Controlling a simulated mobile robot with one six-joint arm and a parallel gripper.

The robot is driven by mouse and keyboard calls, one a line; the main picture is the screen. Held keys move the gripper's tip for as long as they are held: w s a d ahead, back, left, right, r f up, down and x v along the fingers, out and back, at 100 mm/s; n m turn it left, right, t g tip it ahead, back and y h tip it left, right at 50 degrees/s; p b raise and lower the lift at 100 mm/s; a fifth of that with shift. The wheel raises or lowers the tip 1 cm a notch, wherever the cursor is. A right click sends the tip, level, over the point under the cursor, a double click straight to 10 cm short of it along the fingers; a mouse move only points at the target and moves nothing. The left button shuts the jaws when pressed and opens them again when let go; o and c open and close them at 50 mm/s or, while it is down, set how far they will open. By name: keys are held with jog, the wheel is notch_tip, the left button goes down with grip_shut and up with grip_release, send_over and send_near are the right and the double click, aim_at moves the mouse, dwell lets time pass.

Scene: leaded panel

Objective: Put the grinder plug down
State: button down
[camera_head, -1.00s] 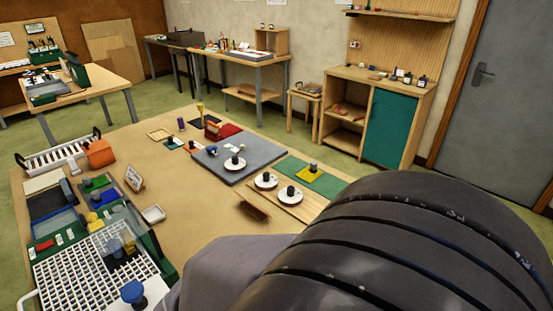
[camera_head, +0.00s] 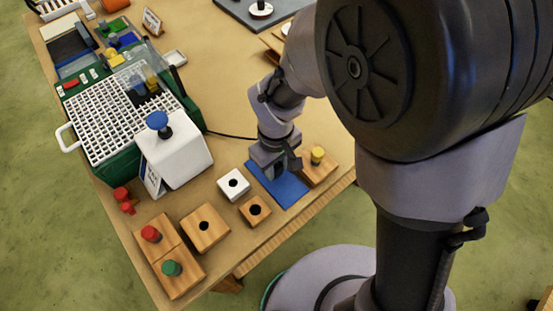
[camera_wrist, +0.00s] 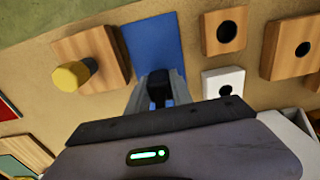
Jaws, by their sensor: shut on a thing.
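My gripper (camera_head: 276,166) is low over the near edge of the table, at the far-left part of a flat blue mat (camera_head: 287,188). In the wrist view, my gripper (camera_wrist: 159,88) is shut on a small black thing, the grinder plug (camera_wrist: 159,92), between its fingers. The blue mat (camera_wrist: 150,42) lies just beyond the fingertips there. A thin black cord (camera_head: 232,136) runs from the green grinder body (camera_head: 112,172) toward my gripper. I cannot tell whether the plug touches the mat.
A wooden block with a yellow knob (camera_head: 318,156) stands right of the mat. A white block (camera_head: 228,192) and a small wooden block (camera_head: 252,217), each with a dark hole, sit left of it. A larger holed block (camera_head: 208,240) is farther left. The mat's near part is bare.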

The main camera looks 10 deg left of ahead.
jog(key=c, duration=1.1)
grip_release()
